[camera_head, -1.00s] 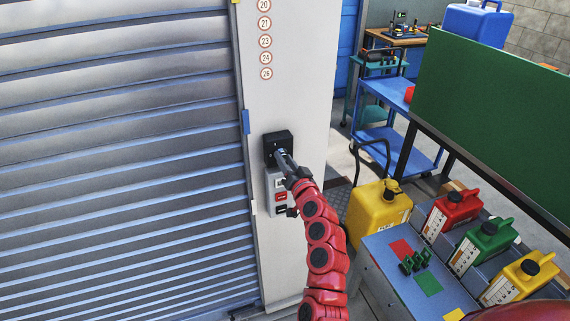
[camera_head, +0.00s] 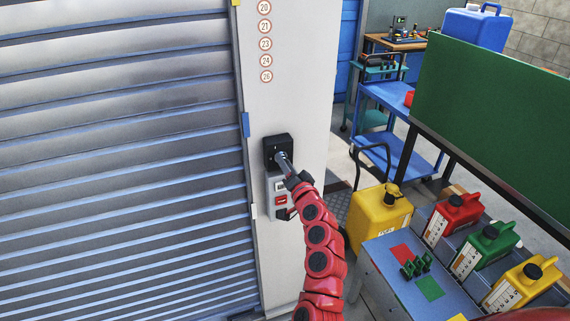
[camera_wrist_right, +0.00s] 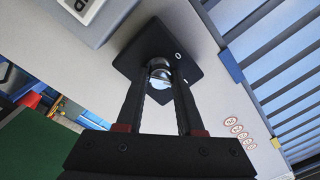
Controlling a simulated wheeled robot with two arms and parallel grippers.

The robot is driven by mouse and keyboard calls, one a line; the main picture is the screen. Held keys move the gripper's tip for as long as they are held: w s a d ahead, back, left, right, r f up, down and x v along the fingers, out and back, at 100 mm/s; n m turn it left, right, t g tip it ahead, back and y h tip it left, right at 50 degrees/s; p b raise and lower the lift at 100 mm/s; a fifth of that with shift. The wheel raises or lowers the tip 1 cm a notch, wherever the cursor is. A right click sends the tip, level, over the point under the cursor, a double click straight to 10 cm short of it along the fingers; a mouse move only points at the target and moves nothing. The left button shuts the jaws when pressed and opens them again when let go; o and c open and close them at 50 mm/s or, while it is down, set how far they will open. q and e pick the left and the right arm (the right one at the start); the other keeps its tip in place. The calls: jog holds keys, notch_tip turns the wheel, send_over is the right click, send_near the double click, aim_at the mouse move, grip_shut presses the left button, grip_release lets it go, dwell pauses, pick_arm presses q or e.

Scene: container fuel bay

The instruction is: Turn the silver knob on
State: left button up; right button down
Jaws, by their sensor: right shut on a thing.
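The silver knob (camera_wrist_right: 159,72) sits on a black square switch plate (camera_wrist_right: 165,40) with a small white mark. The plate also shows in the head view (camera_head: 270,146), on a pale column beside the shutter. My right gripper (camera_wrist_right: 159,76) has its two dark fingers on either side of the knob and is shut on it. In the head view the right gripper (camera_head: 283,160) reaches up to the plate from below, and its fingers mostly hide the knob. My left gripper is not in view.
Below the plate is a grey button box (camera_head: 271,200) with a red button. A slatted shutter (camera_head: 110,160) fills the left. A yellow can (camera_head: 375,215), a blue-topped bench (camera_head: 400,290) and a green panel (camera_head: 500,110) stand to the right.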

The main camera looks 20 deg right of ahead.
jog(key=c, duration=0.5)
grip_release()
jog(key=s, duration=0.5)
jog(key=s+b, duration=0.1)
jog(key=s, duration=0.5)
jog(key=s+d, duration=0.1)
jog(key=s, duration=0.5)
jog(key=shift+s+f+b, duration=0.2)
jog(key=shift+f+b, duration=0.1)
